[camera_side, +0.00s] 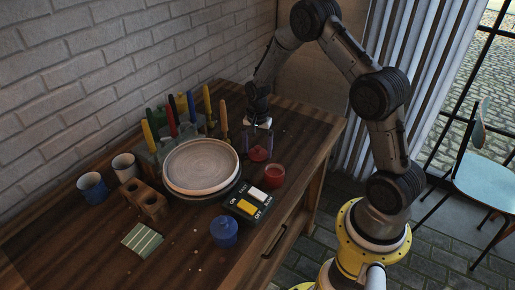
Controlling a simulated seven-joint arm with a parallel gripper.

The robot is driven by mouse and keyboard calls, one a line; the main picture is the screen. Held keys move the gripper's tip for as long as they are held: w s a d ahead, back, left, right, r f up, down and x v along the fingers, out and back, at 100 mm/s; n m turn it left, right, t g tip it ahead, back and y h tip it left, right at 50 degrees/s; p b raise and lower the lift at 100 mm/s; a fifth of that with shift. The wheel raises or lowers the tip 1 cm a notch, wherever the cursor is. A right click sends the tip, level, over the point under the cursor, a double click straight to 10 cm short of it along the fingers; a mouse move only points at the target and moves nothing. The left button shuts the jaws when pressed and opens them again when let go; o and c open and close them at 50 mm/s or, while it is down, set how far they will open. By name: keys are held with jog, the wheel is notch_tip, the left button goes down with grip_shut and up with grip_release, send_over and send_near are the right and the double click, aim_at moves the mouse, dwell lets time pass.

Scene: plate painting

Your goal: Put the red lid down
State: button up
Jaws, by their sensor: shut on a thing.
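The red lid (259,154) is at my gripper (258,146), at the right part of the wooden table. My gripper points down with its fingers on either side of the lid's top and is shut on it. The lid is at or just above the table; I cannot tell whether it touches the wood. An open red jar (273,175) stands just in front of the lid, to its lower right.
A pale plate (200,164) on a turntable lies left of the lid. A switch box (247,204) and a lidded blue jar (224,231) stand in front. Coloured-handled tools (191,107) stand behind the plate. Clear wood (300,125) lies right of the lid.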

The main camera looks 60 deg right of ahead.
jog(key=shift+f, duration=0.15)
jog(key=o, duration=1.1)
notch_tip(320, 180, up, 12)
notch_tip(320, 180, up, 9)
jog(key=n+t, duration=0.1)
jog(key=n, duration=0.3)
send_over(257, 147)
jog(key=s+a, duration=0.4)
jog(key=a, duration=0.1)
jog(key=s+a+r+n+t, duration=0.1)
jog(key=s+a+r+n, duration=0.1)
jog(key=s, duration=0.5)
jog(key=s+a+r+n+t, duration=0.2)
jog(key=s+a+n, duration=0.2)
jog(key=s+n, duration=0.1)
jog(key=s+a+r+n+t, duration=0.1)
jog(key=s+a+r+n, duration=0.1)
jog(key=s, duration=0.6)
jog(key=shift+s+a+r+n+t, duration=0.2)
jog(key=shift+a+n, duration=0.1)
jog(key=shift+n, duration=0.2)
jog(key=shift+s+a+r+n+t, duration=0.1)
jog(key=shift+a+r+n, duration=0.15)
jog(key=shift+n, duration=0.25)
